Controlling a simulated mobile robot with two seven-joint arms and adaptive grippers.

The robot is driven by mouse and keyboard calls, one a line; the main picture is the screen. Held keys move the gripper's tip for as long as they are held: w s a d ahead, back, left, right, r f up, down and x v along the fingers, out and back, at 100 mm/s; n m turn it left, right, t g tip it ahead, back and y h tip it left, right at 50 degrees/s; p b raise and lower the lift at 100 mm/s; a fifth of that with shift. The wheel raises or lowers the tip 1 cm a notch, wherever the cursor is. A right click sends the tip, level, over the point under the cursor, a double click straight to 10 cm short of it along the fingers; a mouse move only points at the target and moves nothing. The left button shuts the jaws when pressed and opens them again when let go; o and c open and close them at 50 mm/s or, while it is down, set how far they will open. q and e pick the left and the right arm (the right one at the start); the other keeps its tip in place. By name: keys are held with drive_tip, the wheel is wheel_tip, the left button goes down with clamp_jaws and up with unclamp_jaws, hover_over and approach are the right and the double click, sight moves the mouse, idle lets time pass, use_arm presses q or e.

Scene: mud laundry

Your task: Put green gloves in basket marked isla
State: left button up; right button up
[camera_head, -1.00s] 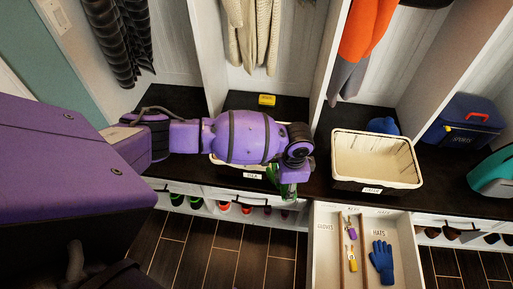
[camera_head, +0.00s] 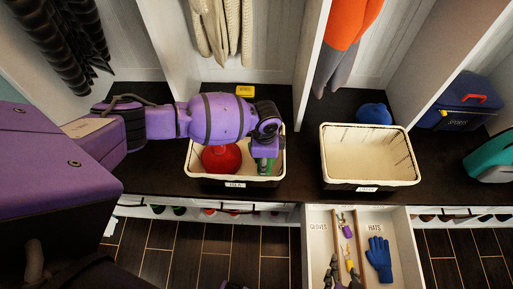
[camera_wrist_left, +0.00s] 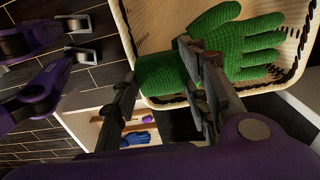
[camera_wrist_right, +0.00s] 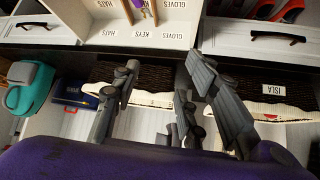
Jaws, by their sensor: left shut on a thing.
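The basket marked ISLA (camera_head: 236,184) is a cream-lined bin on the dark bench, left of centre in the head view. My left gripper (camera_head: 264,168) is over its right side. It is shut on a green glove (camera_wrist_left: 230,45), which shows with fingers spread to the right across the basket in the left wrist view; in the head view the glove is mostly hidden by the gripper. Whether the glove touches the basket floor cannot be told. My right gripper (camera_wrist_right: 162,65) is open and empty, near the open drawer at the bottom of the head view.
A red round item (camera_head: 221,158) lies in the ISLA basket. An empty second basket (camera_head: 370,183) stands to the right. The open drawer (camera_head: 402,230) holds a blue glove (camera_head: 379,258) and keys. A blue box (camera_head: 460,112) stands further right.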

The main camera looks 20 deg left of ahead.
use_arm(q)
drive_tip(key=shift+w+a+f, duration=0.35)
drive_tip(key=shift+w+f, duration=0.15)
drive_tip(key=shift+f, duration=0.25)
drive_tip(key=shift+w+a+f+b, duration=0.1)
drive_tip(key=shift+w+f+b, duration=0.05)
drive_tip(key=shift+b, duration=0.25)
drive_tip(key=f+b, duration=0.1)
drive_tip(key=f, duration=0.1)
drive_tip(key=f+b, duration=0.1)
drive_tip(key=shift+w+a+f, duration=0.15)
drive_tip(key=shift+w+f, duration=0.05)
drive_tip(key=shift+f, duration=0.15)
drive_tip(key=shift+w+r, duration=0.1)
drive_tip(key=shift+r, duration=0.3)
drive_tip(key=shift+f, duration=0.7)
drive_tip(key=o, duration=1)
drive_tip(key=shift+o, duration=0.4)
use_arm(e)
drive_tip(key=shift+g, duration=0.3)
drive_tip(key=f, duration=0.1)
drive_tip(key=s+f, duration=0.1)
drive_tip(key=f, duration=0.2)
drive_tip(key=shift+s+d+f, duration=0.15)
drive_tip(key=shift+s+d, duration=0.1)
drive_tip(key=shift+s, duration=0.1)
drive_tip(key=shift+s, duration=0.1)
